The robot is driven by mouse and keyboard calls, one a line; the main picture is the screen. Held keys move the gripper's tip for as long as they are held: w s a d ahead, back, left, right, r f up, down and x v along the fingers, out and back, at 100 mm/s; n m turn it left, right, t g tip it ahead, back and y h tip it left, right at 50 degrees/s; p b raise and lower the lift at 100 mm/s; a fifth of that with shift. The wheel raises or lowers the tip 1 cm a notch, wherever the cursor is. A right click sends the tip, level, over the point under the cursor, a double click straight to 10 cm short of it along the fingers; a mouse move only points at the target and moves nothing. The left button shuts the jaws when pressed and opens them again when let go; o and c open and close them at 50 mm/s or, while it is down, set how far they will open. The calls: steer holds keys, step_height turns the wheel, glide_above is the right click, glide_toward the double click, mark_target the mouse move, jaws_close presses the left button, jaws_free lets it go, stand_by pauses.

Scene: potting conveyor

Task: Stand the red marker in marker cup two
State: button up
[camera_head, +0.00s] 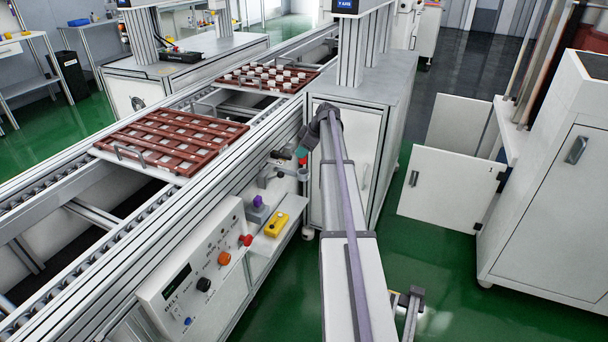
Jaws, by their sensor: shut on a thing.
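My arm reaches up from the bottom middle and bends down at its far end beside the conveyor's side. My gripper (302,151) is small and partly hidden there by my own wrist. It is shut, and a small red piece (303,161), which looks like the red marker, shows at its tip. Just below and to the left is a grey bracket with a cup-like round part (265,179). Another grey part lies right under the red piece. I cannot tell which of these is marker cup two, nor whether the marker touches a cup.
A shelf on the conveyor's side holds a yellow item (276,224) and a grey block with a purple top (257,203). A control panel (192,275) with knobs is nearer. Red-brown trays (172,140) sit on the conveyor. A white cabinet (342,165) stands behind my wrist.

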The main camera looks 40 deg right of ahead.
step_height(320, 180, down, 7)
steer(key=b, duration=0.5)
steer(key=shift+d+f, duration=0.1)
steer(key=shift+f, duration=0.05)
steer(key=shift+r, duration=0.25)
steer(key=shift+f, duration=0.15)
steer(key=o, duration=0.9)
steer(key=shift+r+p, duration=0.35)
steer(key=shift+p, duration=0.05)
steer(key=p+v, duration=1)
steer(key=v, duration=0.1)
steer(key=shift+d+r, duration=0.2)
steer(key=shift+r, duration=0.05)
